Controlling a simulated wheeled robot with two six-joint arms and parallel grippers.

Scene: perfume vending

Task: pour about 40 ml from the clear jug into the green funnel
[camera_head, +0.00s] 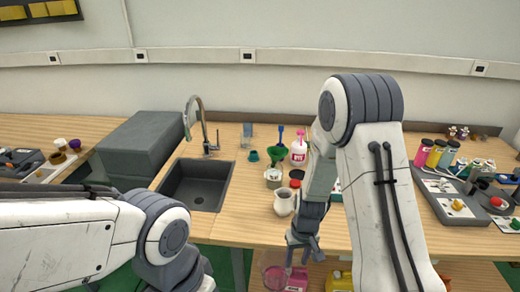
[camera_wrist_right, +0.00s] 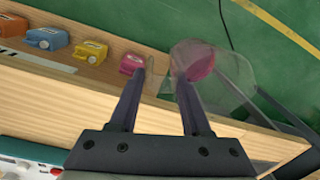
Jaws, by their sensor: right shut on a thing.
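The clear jug (camera_head: 273,273) shows low in the head view, in front of the worktop's front edge. It is see-through with a pink tint. In the right wrist view the jug (camera_wrist_right: 232,82) is at the right finger, with pink inside or seen through it. My right gripper (camera_head: 303,252) points down and is shut on the jug; the exact contact is unclear. The green funnel (camera_head: 277,154) is farther back on the worktop, behind the jug and gripper; what supports it is hard to make out. My left arm enters at lower left, but its gripper is out of view.
A cream pitcher (camera_head: 284,203) stands near my right gripper. A pink-labelled bottle (camera_head: 299,151) is beside the funnel. A sink (camera_head: 195,184) with a tap lies left. Coloured containers, including a pink one (camera_wrist_right: 132,64), sit on a lower shelf. Bare worktop (camera_head: 246,215) lies left of the pitcher.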

